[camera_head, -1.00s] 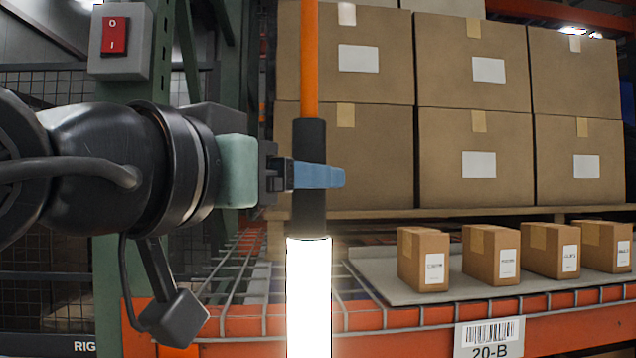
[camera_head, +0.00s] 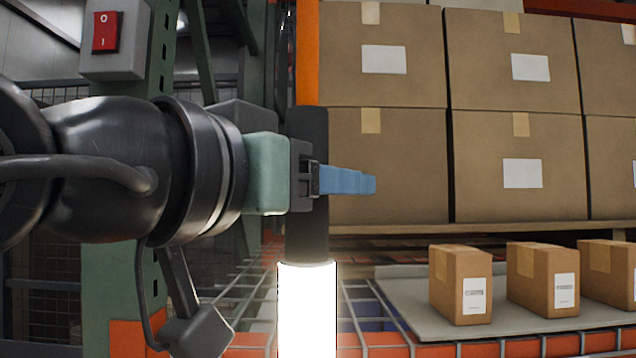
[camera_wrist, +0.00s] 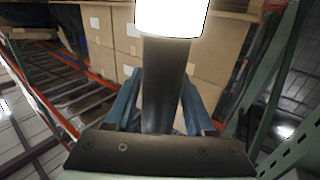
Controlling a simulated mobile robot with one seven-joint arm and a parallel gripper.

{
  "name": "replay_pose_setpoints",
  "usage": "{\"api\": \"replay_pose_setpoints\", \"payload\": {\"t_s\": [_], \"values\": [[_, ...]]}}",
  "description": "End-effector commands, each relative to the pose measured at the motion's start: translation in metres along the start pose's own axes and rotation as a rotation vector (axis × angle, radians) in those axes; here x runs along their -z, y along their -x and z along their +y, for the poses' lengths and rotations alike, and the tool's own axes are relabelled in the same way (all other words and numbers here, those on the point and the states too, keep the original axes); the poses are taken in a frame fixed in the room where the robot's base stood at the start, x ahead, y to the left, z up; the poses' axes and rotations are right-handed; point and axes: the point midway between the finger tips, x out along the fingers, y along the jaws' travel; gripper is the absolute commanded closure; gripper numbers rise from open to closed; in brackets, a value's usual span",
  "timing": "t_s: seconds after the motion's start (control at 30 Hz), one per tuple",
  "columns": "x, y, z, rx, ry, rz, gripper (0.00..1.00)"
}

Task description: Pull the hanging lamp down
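In the wrist view the dark handle (camera_wrist: 164,90) runs between the two blue fingers of my gripper (camera_wrist: 160,95), and the glowing tube (camera_wrist: 172,14) is at the top. Gaps show between the handle and the fingers, so the fingers look open around it.
Large stacked cartons (camera_head: 387,165) stand behind on a pallet. Small boxes (camera_head: 460,283) sit on a grey shelf board (camera_head: 400,300) over wire decking. A green post (camera_head: 120,240) and a red switch box (camera_head: 112,38) are at the left, near my arm.

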Motion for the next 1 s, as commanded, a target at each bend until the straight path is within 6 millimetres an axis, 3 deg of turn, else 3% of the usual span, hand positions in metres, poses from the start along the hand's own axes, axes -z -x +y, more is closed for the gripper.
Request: {"api": "replay_pose_setpoints", "payload": {"t_s": [0.03, 0.27, 0.3, 1.0], "values": [[0.0000, -0.0001, 0.0001, 0.000, 0.000, 0.000, 0.57], [-0.0001, -0.0003, 0.0001, 0.000, 0.000, 0.000, 0.98], [-0.0001, -0.0003, 0.0001, 0.000, 0.000, 0.000, 1.00], [0.0000, -0.0004, 0.0001, 0.000, 0.000, 0.000, 1.00]]}}
